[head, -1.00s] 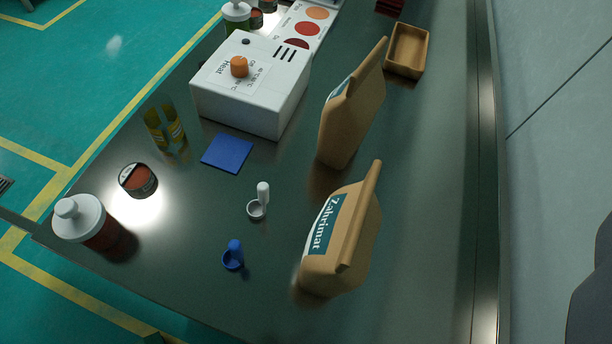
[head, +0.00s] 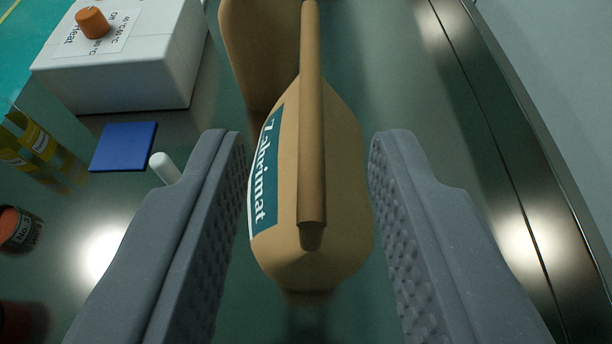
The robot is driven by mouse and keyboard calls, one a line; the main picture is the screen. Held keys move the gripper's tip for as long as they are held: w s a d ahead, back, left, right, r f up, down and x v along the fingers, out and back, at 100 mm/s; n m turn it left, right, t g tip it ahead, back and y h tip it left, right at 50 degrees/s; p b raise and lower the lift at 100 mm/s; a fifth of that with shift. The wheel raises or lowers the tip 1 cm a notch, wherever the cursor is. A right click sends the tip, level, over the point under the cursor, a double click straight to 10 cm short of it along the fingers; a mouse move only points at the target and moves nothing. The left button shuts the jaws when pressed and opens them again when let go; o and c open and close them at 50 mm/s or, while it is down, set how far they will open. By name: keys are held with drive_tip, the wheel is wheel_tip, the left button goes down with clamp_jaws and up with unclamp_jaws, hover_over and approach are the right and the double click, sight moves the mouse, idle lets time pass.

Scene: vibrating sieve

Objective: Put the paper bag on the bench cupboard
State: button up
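A tan paper bag (head: 342,200) with a folded top and a teal "Zahrimat" label stands on the dark metal bench top (head: 400,60). My gripper (head: 308,165) is open, with one grey ridged finger on each side of this bag. A gap shows on the right; the left finger is very close to the label side, and I cannot tell whether it touches. A second tan paper bag (head: 245,50) stands right behind the first, partly hidden by it. I cannot make out a bench cupboard as such in this view.
A white heater box (head: 140,70) with an orange knob stands at the upper left. A blue square (head: 124,147), a yellow-labelled clear item (head: 35,145), a small tin (head: 18,228) and a white-handled piece (head: 165,167) lie left. The bench's metal edge (head: 500,150) runs along the right.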

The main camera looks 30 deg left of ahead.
sight(313, 114)
drive_tip(key=shift+x, duration=1.35)
drive_tip(key=x, duration=0.3)
drive_tip(key=shift+w+f, duration=0.1)
drive_tip(key=shift+w, duration=0.05)
drive_tip(key=shift+w+a, duration=0.2)
drive_tip(key=shift+w, duration=0.15)
clamp_jaws()
